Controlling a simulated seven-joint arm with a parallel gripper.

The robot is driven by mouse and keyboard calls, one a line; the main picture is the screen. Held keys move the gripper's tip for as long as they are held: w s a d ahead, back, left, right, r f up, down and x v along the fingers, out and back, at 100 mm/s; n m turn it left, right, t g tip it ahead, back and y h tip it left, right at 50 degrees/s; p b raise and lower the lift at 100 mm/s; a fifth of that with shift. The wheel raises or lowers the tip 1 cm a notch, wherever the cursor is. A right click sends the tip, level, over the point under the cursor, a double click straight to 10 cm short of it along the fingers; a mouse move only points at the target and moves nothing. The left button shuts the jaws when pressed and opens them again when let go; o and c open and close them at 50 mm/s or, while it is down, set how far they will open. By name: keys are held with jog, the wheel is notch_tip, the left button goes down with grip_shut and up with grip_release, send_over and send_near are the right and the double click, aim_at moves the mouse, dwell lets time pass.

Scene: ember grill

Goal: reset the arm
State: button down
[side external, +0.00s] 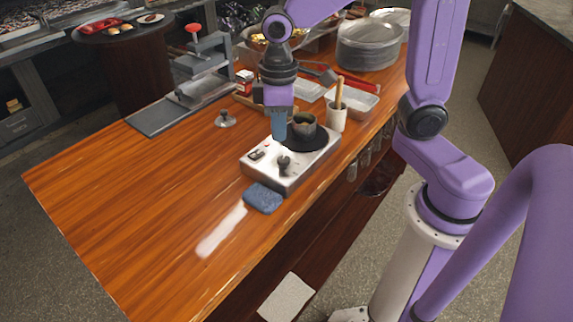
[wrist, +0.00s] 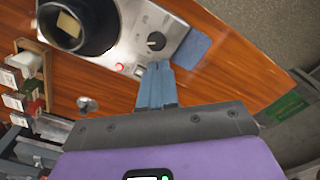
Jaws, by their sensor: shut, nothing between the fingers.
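My gripper (side external: 279,138) points down just above the steel hot plate unit (side external: 291,168), beside a small pot (side external: 304,125) on its black burner. In the wrist view my gripper's blue fingers (wrist: 157,75) are together with nothing between them. The wrist view also shows the dark pot (wrist: 80,24), with a pale yellowish block inside, and the unit's black knob (wrist: 156,41). Whether the fingertips touch the unit cannot be told.
A blue sponge (side external: 263,198) lies in front of the unit. A small metal lid (side external: 225,119) lies to the left. A white crock (side external: 337,117) with a wooden handle and clear containers (side external: 352,98) stand behind. The wooden counter's (side external: 130,210) left side is clear.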

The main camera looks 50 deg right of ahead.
jog(key=s+d+n, duration=0.4)
jog(key=s, duration=1.3)
jog(key=shift+s+d+f+n, duration=0.2)
jog(key=shift+s+f+n, duration=0.15)
jog(key=shift+f+n, duration=0.1)
